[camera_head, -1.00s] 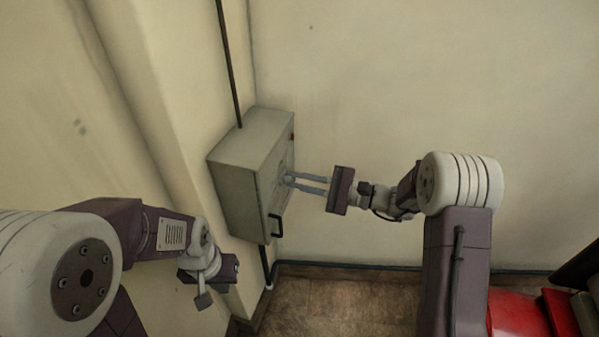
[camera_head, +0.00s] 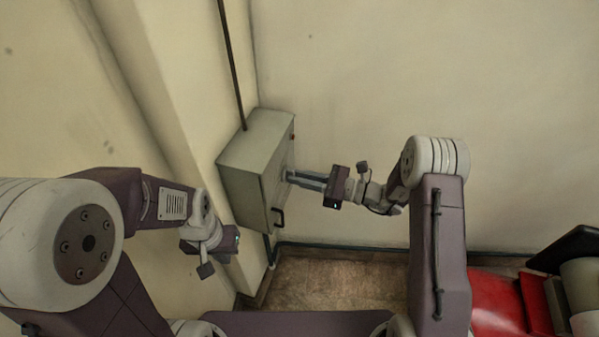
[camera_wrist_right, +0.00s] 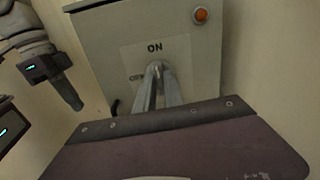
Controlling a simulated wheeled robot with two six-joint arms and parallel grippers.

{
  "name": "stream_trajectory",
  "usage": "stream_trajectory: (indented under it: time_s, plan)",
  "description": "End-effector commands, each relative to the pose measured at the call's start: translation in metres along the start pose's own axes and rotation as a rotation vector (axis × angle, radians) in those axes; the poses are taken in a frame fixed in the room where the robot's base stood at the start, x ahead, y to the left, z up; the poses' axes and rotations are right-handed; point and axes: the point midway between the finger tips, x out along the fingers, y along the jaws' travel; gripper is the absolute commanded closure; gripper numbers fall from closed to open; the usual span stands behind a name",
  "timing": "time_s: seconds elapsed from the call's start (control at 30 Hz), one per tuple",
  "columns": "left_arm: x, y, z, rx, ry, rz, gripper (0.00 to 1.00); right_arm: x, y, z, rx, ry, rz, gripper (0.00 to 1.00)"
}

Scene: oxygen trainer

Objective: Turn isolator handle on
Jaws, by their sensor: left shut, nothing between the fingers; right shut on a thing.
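The grey isolator box (camera_head: 240,175) hangs on the wall by the corner; its front fills the top of the right wrist view (camera_wrist_right: 115,35). A white label there reads "ON" (camera_wrist_right: 155,47), with a partly hidden label at its lower left. My right gripper (camera_head: 290,175) reaches the box front from the right. In the right wrist view its fingers (camera_wrist_right: 158,75) meet at the small grey isolator handle (camera_wrist_right: 157,66), just under "ON", and are shut on it. The fingers mostly hide the handle. My left gripper (camera_head: 205,270) is shut and empty, left of the box and apart from it.
An orange lamp (camera_wrist_right: 201,15) is at the box front's upper right. A black door pull (camera_head: 277,219) is low on the box. A conduit (camera_head: 231,60) runs up from it. Red equipment (camera_head: 497,302) stands at lower right. Floor below the box is clear.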

Motion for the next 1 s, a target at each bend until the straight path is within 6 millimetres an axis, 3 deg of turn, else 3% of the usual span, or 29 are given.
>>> stream_trajectory:
  time_s: [0.7,0.73,0.8,1.0]
  plan:
    - [-0.0068,0.0001,-0.0007,0.0,0.0,0.0,1.0,0.0,0.0006,-0.0012,0.066,0.002,0.001,1.0]
    - [-0.0068,0.0001,-0.0007,0.0,0.0,0.0,1.0,0.0,0.0006,-0.0012,0.066,0.002,0.001,0.79]
    - [-0.0068,0.0001,-0.0007,0.0,0.0,0.0,1.0,-0.0001,0.0005,-0.001,0.065,0.002,0.001,0.65]
    - [-0.0069,0.0001,-0.0007,0.0,0.0,0.0,1.0,0.0,0.0002,-0.0005,0.064,0.001,0.0,0.65]
